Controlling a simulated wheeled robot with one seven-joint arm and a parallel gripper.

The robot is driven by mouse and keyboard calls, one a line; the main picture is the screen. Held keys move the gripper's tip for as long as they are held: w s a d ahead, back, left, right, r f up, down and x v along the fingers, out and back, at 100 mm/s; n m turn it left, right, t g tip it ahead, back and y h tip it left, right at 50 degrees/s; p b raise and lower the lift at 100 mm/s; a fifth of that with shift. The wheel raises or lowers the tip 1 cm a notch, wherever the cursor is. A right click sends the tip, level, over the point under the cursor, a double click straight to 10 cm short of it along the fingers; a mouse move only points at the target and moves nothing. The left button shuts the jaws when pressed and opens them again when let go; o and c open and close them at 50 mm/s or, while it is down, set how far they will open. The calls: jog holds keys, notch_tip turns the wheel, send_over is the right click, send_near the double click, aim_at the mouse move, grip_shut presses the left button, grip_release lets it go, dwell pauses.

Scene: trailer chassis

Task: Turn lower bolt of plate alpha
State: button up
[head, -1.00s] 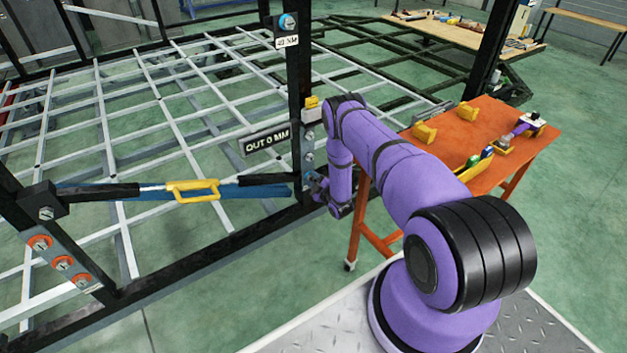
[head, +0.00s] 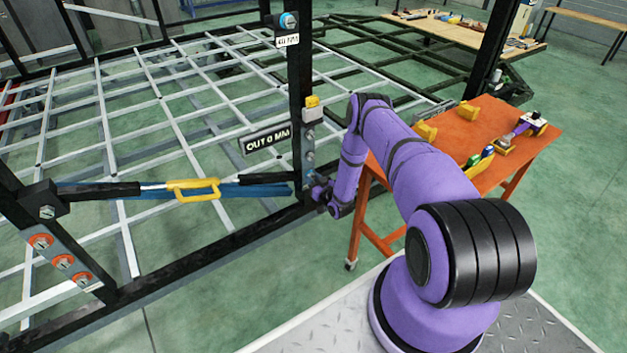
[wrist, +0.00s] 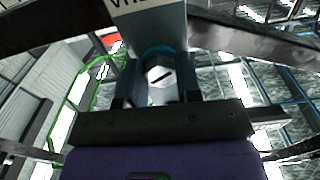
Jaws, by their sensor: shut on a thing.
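A dark upright post (head: 301,90) carries a column of bolts on its right face; the upper bolt (head: 309,134) and a middle bolt (head: 309,156) show in the head view. My gripper (head: 316,188) is at the low end of this column and hides the lowest part. In the wrist view, a grey bolt head (wrist: 160,76) with a dark slot and a blue ring behind it sits between the fingers of my gripper (wrist: 158,96). The fingers are shut on this lower bolt.
A sign reading OUT 0 MM (head: 265,143) stands left of the post. An orange table (head: 495,130) with tools stands right of my arm.

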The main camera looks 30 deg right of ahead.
jog(key=shift+s+a+r+m, duration=0.1)
jog(key=shift+m, duration=4.25)
jog(key=shift+s+a+m, duration=0.1)
jog(key=shift+m, duration=4.25)
jog(key=o, duration=0.9)
jog(key=shift+w+r, duration=0.1)
